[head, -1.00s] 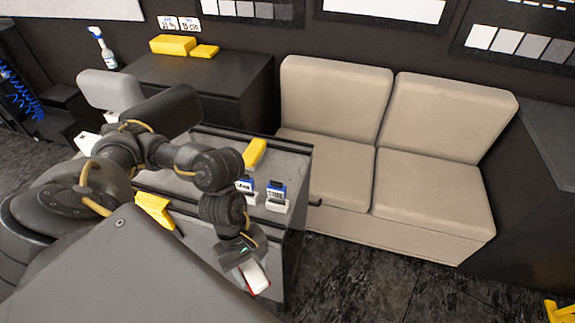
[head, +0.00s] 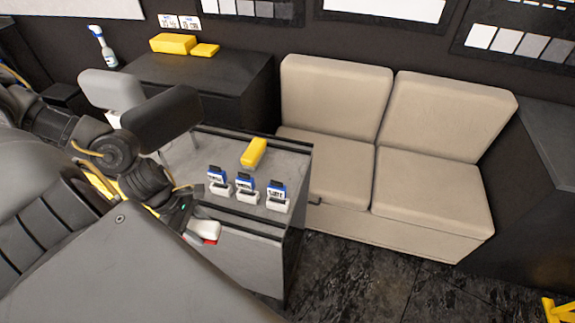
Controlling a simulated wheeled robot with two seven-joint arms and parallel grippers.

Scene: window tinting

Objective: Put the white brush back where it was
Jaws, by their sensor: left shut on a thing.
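My left gripper (head: 190,230) is shut on a white brush (head: 208,228) with a red edge. It holds the brush low at the front side of the grey cart (head: 225,138), by the cart's front left part. Part of the brush is hidden by the gripper. Whether the brush touches the cart, I cannot tell. My right gripper is not in view.
On the cart stand three small white holders with blue-labelled items (head: 277,196) and a yellow block (head: 254,152). A beige sofa (head: 430,185) stands to the right.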

